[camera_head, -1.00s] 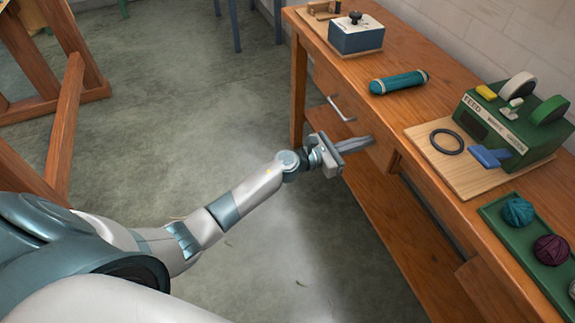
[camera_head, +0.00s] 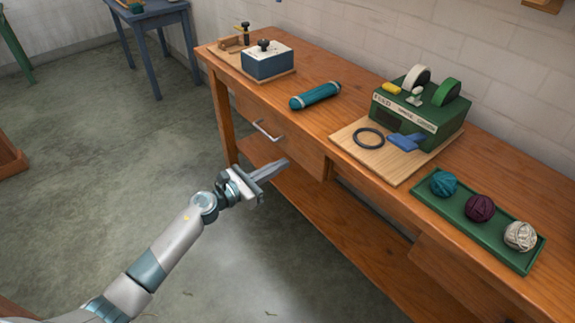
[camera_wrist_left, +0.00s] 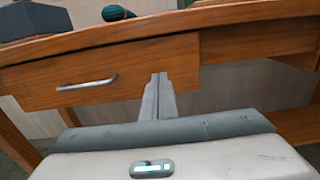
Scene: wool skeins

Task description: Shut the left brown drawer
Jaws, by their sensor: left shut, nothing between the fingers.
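The left brown drawer (camera_head: 275,130) is in the front of the wooden workbench and has a silver bar handle. Its front also shows in the left wrist view (camera_wrist_left: 120,75), with the handle left of my fingers. I cannot tell clearly how far it stands out. My left gripper (camera_head: 285,163) is shut and empty, in front of the right half of the drawer, near its lower edge. In the left wrist view the closed fingers (camera_wrist_left: 160,78) point at the drawer front, right of the handle; contact cannot be made out. My right gripper is not in view.
On the bench top (camera_head: 345,112) are a blue box (camera_head: 267,65), a teal roll (camera_head: 315,95), a green machine (camera_head: 415,115) on a board, and a green tray (camera_head: 475,235) with wool balls. A lower shelf (camera_head: 330,225) runs beneath.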

